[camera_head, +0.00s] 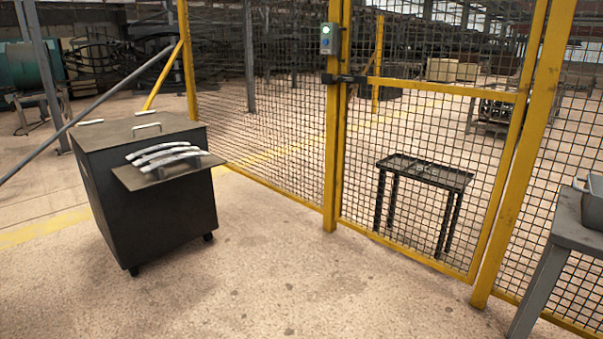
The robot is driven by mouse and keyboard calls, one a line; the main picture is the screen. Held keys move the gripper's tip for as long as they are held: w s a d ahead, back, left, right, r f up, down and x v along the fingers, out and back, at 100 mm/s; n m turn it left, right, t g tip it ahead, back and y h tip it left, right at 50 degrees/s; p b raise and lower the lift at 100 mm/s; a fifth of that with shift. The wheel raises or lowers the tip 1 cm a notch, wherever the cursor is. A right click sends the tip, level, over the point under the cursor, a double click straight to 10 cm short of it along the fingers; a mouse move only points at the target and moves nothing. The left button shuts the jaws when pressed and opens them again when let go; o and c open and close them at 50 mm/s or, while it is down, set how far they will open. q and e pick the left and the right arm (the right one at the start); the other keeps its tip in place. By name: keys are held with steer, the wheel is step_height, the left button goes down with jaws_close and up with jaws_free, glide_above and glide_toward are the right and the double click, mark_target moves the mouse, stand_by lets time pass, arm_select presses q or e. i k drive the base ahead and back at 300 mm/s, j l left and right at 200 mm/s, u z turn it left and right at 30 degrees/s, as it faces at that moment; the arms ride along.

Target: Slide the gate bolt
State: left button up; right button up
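The yellow mesh gate (440,86) stands upright in the fence, to the right of the middle in the head view. A dark bolt (344,79) sits on its left edge, across the line between the gate frame and the yellow post (331,150). It looks level, and its small parts are too small to make out. A grey box with a green light (329,39) is fixed to the post above the bolt. Neither of my grippers shows in this view.
A dark wheeled cabinet (110,205) with curved grey parts (165,155) on its shelf stands at left. A small black table (425,172) shows behind the gate mesh. A grey table (570,225) stands at the right edge. The floor (290,270) before the gate is clear.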

mark_target(340, 79)
steer(key=i+j+z, duration=0.25)
steer(key=i+j, duration=0.25)
steer(key=i, duration=0.3)
steer(key=i+j+z, duration=0.2)
steer(key=i+j, duration=0.4)
steer(key=i, duration=0.15)
steer(key=i+j+u, duration=0.2)
steer(key=i, duration=0.45)
